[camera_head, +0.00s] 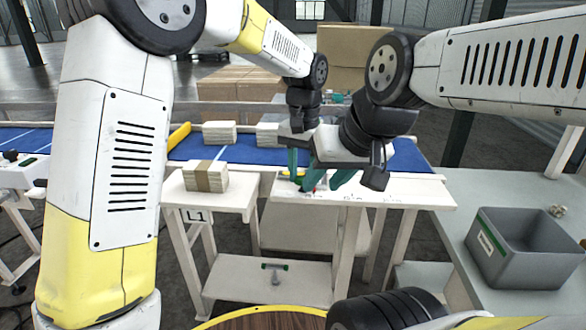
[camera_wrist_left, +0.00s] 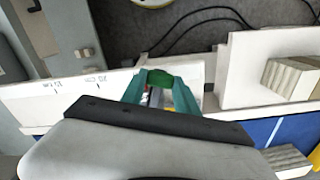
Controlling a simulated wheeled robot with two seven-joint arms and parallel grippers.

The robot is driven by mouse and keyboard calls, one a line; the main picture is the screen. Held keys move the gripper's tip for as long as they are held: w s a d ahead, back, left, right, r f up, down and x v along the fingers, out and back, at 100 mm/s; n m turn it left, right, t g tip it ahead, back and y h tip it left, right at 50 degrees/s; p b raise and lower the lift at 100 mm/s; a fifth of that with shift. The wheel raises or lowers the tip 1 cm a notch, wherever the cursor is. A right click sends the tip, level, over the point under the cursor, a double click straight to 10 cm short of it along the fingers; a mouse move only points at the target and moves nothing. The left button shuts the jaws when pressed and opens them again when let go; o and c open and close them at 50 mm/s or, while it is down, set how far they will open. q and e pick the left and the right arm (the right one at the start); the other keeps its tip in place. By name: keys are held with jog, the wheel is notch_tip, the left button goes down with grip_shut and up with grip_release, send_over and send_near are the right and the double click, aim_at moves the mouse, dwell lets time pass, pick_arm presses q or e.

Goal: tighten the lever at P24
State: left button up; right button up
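The lever at P24 cannot be clearly told apart. Small red (camera_head: 318,185) and yellow parts show among the green fingers over the white table (camera_head: 420,192). In the left wrist view, a dark green piece (camera_wrist_left: 165,77) lies at the tips of my left gripper (camera_wrist_left: 168,80). Its teal fingers stand apart, with red, yellow and blue bits between them. I cannot tell whether they touch the green piece.
A blue belt (camera_head: 240,153) runs behind, carrying pale stacks (camera_head: 219,133). A banded stack (camera_head: 205,176) stands on the L1 stand (camera_head: 237,199). A grey bin (camera_head: 525,250) is at right. A green-handled item (camera_head: 275,267) is on the lower shelf. Both arms crowd the table's left end.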

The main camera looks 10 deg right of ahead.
pick_arm(q)
grip_shut()
dwell(0.9)
